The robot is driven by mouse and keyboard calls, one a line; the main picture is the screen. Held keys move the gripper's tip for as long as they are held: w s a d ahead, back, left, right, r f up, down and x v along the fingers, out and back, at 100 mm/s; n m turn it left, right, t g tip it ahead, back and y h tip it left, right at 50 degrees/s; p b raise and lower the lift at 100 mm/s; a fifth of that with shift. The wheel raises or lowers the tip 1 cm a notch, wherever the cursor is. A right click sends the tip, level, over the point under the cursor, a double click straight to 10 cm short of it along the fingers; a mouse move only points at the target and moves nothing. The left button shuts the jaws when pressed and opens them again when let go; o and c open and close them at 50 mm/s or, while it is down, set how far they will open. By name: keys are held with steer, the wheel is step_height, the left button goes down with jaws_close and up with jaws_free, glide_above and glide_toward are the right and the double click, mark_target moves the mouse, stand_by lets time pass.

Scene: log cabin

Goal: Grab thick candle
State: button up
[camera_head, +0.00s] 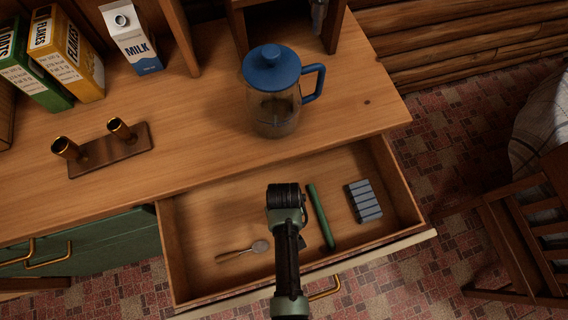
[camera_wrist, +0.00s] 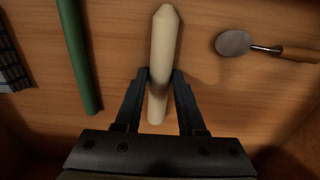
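A thick cream candle (camera_wrist: 164,50) with a tapered end lies lengthwise in the middle of the wrist view, over the wooden drawer floor. My gripper (camera_wrist: 161,74) has one dark finger on each side of it, both against its sides with no clear gap, so it looks shut on the candle. I cannot tell whether the candle is lifted. In the head view my gripper (camera_head: 287,205) reaches down into the open drawer (camera_head: 222,217) and hides the candle.
In the drawer, a green stick (camera_head: 320,216) and a grey block-like pack (camera_head: 363,201) lie right, and a wooden-handled spoon (camera_head: 243,251) left. On the counter stand a blue-lidded jug (camera_head: 272,92), a twin-cup holder (camera_head: 103,150), a milk carton (camera_head: 132,40) and cereal boxes (camera_head: 64,52). A chair (camera_head: 520,236) stands right.

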jaws_close()
steer(key=shift+r, duration=0.1)
